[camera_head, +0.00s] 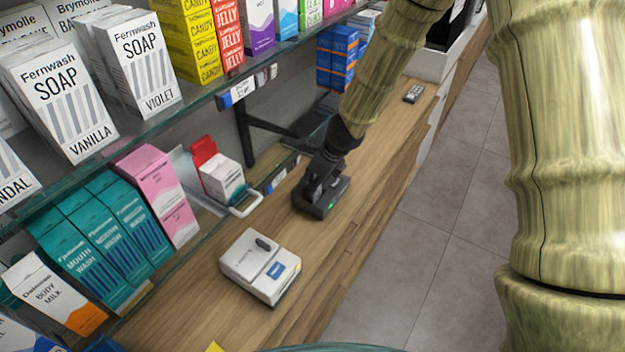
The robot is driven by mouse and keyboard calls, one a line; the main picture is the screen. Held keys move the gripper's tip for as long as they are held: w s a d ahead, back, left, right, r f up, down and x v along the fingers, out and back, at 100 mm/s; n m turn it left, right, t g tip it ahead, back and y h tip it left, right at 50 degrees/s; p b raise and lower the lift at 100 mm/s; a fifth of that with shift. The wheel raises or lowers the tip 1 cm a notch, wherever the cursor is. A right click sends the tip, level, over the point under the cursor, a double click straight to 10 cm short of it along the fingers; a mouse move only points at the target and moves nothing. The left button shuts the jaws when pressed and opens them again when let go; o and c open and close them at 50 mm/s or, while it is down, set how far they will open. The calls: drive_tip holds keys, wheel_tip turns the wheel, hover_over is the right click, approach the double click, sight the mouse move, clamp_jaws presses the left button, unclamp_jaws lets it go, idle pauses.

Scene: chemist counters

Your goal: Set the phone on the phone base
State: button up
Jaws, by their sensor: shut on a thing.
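My gripper (322,176) reaches down from the arm over the wooden counter. It is shut on a dark thing, taken to be the phone, whose outline blends with the black fingers. The dark phone base (336,203), with a small green light on its front right side, sits on the counter right under the gripper. The fingers and the held phone are directly above or at the base. From this angle I cannot tell whether the phone touches it or is seated in it.
A white box-like device (258,268) stands on the counter in front of the base. A small dark keypad device (413,93) lies farther back. Glass shelves with soap boxes (138,62) and mouthwash boxes (103,240) line the left. Grey floor (440,220) lies right.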

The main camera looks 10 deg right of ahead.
drive_tip(key=shift+r+p, duration=0.8)
drive_tip(key=shift+p, duration=0.15)
idle(0.5)
drive_tip(key=shift+f+b, duration=0.7)
drive_tip(key=shift+f, duration=0.1)
idle(0.7)
drive_tip(key=o, duration=0.9)
drive_tip(key=shift+r, duration=0.1)
drive_tip(key=p+v, duration=0.6)
drive_tip(key=v, duration=0.5)
drive_tip(key=shift+p, duration=0.4)
idle(0.5)
